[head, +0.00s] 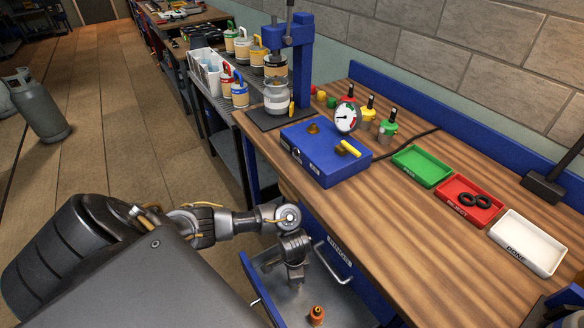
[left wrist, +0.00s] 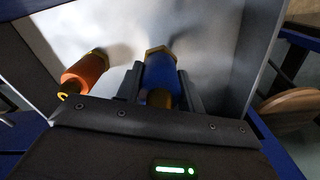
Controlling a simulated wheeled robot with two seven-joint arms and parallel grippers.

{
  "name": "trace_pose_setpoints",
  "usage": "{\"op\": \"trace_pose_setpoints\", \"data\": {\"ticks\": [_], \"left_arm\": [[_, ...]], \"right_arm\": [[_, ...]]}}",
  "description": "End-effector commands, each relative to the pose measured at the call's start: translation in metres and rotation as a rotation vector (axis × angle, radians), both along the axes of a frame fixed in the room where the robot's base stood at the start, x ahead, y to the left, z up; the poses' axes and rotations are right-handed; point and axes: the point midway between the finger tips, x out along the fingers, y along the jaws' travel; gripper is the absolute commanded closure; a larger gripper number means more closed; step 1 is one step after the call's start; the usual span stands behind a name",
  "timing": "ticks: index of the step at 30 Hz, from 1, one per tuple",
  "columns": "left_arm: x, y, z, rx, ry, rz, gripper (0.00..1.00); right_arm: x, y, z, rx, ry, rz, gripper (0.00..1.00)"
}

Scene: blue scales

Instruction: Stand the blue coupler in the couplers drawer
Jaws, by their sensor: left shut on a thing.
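The open couplers drawer (head: 345,300) has a bare grey metal floor and blue outer sides, below the bench top. My left gripper (head: 296,282) points down inside it. In the left wrist view my left gripper (left wrist: 160,90) is shut on the blue coupler (left wrist: 160,72), whose brass hex end points away from the camera, toward the drawer floor. In the head view the coupler is hidden by the gripper. I cannot tell whether it touches the floor. An orange coupler (head: 317,315) stands upright in the drawer, close by; it also shows in the left wrist view (left wrist: 85,72). My right gripper is not in view.
The bench edge and the drawer handle (head: 330,262) are close to the right of my left gripper. On the bench are a blue box with a gauge (head: 325,155), a green tray (head: 421,166), a red tray (head: 450,205) with black rings and a white tray (head: 527,243).

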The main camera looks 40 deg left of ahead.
Motion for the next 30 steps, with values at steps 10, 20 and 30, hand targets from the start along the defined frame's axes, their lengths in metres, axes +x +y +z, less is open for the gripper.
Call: {"op": "trace_pose_setpoints", "data": {"ticks": [10,20,30], "left_arm": [[0.005,0.010,-0.015,0.000,0.000,0.002,0.96],[0.008,0.014,-0.049,-0.001,0.000,0.000,0.96],[0.007,0.014,-0.052,-0.001,0.000,0.001,0.96]], "right_arm": [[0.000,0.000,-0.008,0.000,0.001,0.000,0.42],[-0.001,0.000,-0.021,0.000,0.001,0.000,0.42],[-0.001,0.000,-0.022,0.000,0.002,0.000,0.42]]}}
